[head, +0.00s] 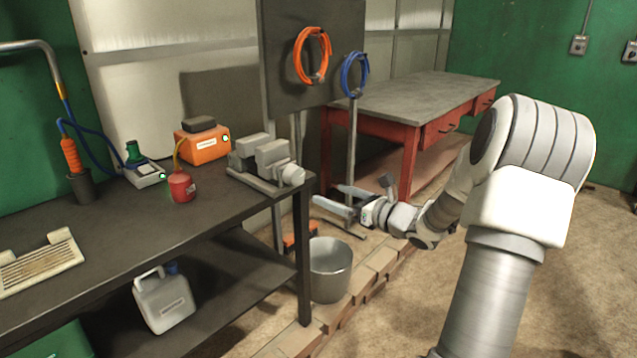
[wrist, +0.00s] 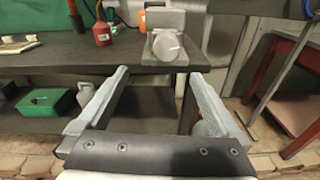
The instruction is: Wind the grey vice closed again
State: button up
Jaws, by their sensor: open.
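The grey vice (head: 270,164) sits at the right end of the dark workbench. Its pale round knob (head: 292,175) faces right, towards my gripper. Two jaw blocks show above its base; how wide the gap between them is, I cannot tell. In the wrist view the vice (wrist: 158,19) stands beyond my fingers, its knob (wrist: 167,46) facing me. My gripper (head: 332,200) is open and empty, to the right of the bench end and apart from the vice. In the wrist view its fingers (wrist: 158,74) are spread wide, below the knob.
A red can (head: 181,187), an orange box (head: 203,146) and a small meter (head: 145,174) stand left of the vice. A metal bucket (head: 329,270) is on the floor below my gripper. A board (head: 345,60) with hose coils rises behind. A red table (head: 410,97) stands farther back.

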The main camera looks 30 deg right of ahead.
aim_at(298, 180)
jog(key=shift+n+t, duration=0.3)
jog(key=shift+n, duration=0.3)
jog(key=x, duration=0.4)
jog(key=d+b+x, duration=0.1)
jog(key=x, duration=0.4)
jog(key=f+x, duration=0.1)
jog(key=x, duration=0.4)
jog(key=shift+w+d, duration=0.1)
jog(key=shift+w, duration=0.35)
jog(key=shift+c, duration=0.2)
jog(key=shift+b, duration=0.3)
jog(key=c, duration=1.3)
jog(key=shift+f, duration=0.1)
jog(key=shift+f+m+b, duration=0.1)
jog(key=shift+m+b, duration=0.2)
jog(key=shift+b, duration=0.65)
